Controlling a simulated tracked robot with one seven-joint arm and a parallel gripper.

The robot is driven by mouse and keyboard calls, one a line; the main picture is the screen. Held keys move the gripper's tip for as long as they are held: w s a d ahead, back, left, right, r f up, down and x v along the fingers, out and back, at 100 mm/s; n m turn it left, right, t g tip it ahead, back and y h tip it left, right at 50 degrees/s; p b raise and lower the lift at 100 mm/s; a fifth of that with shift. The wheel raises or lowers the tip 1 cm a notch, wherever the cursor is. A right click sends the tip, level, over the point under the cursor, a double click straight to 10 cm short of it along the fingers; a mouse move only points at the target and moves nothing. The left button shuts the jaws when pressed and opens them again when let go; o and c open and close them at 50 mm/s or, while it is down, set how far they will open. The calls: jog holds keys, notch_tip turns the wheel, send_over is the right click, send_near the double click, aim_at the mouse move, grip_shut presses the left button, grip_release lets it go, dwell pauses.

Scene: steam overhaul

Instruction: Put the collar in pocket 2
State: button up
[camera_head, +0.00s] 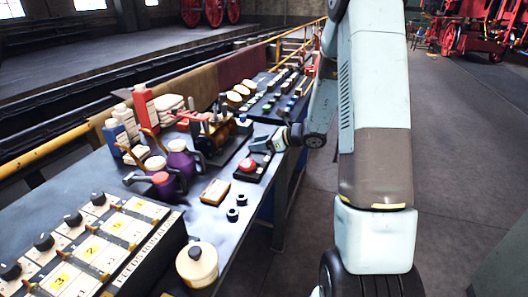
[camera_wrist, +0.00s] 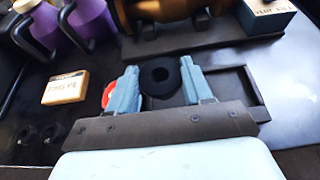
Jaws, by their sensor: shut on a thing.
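My gripper (camera_wrist: 162,80) is shut on a black ring-shaped collar (camera_wrist: 160,76), with one pale blue finger on each side of it. In the head view my gripper (camera_head: 266,145) is over the bench near a red dome (camera_head: 248,165); the collar cannot be made out there. A box (camera_head: 135,245) at the front left has cream sections with yellow number labels; a 3 and a 2 can be read. I cannot tell which place is pocket 2.
Two small black rings (camera_head: 236,207) lie on the bench beside a cardboard box (camera_head: 214,192). Purple jugs (camera_head: 181,159) stand farther left. A round cream pot (camera_head: 197,264) is at the front. A dark shallow tray (camera_wrist: 257,97) lies below my gripper; a brass-coloured machine (camera_wrist: 175,10) stands behind.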

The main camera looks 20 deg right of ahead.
aim_at(259, 159)
jog(key=shift+w+d+f, duration=0.1)
jog(key=shift+w+f, duration=0.4)
jog(key=shift+f, duration=1.65)
jog(key=shift+f, duration=0.1)
jog(key=o, duration=0.9)
